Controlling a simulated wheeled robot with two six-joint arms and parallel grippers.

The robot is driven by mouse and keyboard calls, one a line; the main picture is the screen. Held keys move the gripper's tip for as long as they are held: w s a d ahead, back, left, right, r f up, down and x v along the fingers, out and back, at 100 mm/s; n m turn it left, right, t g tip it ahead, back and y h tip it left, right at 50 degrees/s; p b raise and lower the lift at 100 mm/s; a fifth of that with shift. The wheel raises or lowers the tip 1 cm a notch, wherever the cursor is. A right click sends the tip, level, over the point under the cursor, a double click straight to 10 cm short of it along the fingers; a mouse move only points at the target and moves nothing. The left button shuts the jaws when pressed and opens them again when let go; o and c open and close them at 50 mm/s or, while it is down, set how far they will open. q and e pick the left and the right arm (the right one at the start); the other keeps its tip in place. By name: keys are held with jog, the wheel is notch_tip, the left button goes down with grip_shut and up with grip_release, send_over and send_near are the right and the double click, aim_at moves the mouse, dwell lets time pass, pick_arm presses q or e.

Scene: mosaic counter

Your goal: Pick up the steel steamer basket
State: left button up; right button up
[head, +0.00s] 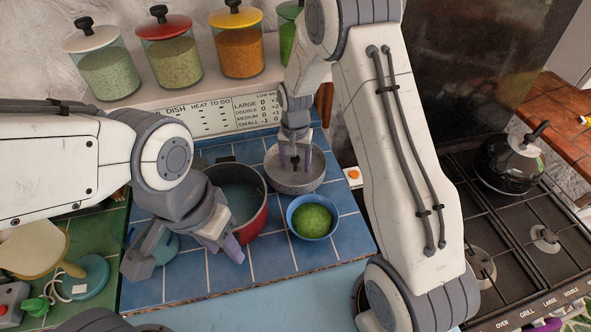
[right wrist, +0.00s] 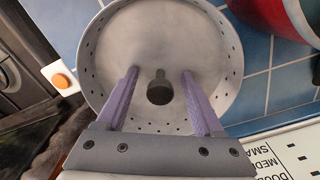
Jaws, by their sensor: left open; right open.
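The steel steamer basket (head: 303,177) is a round, grey, perforated metal dish on the blue tiled counter, with a dark knob in its middle. It fills the upper middle of the right wrist view (right wrist: 205,30), where the dark knob (right wrist: 159,88) shows between my fingers. My right gripper (head: 296,162) is over the basket, and it is open with its two purple fingers (right wrist: 160,80) on either side of the knob, apart from it. My left gripper (head: 190,255) is open and empty, in front of the red pot.
A red pot (head: 254,224) stands just left of the basket. A blue bowl with a green round thing (head: 313,217) is in front of it. Lidded jars (head: 170,55) line the shelf behind. A stove with a black kettle (head: 508,162) is at the right.

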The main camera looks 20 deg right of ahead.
grip_shut()
jog(key=shift+r, duration=0.15)
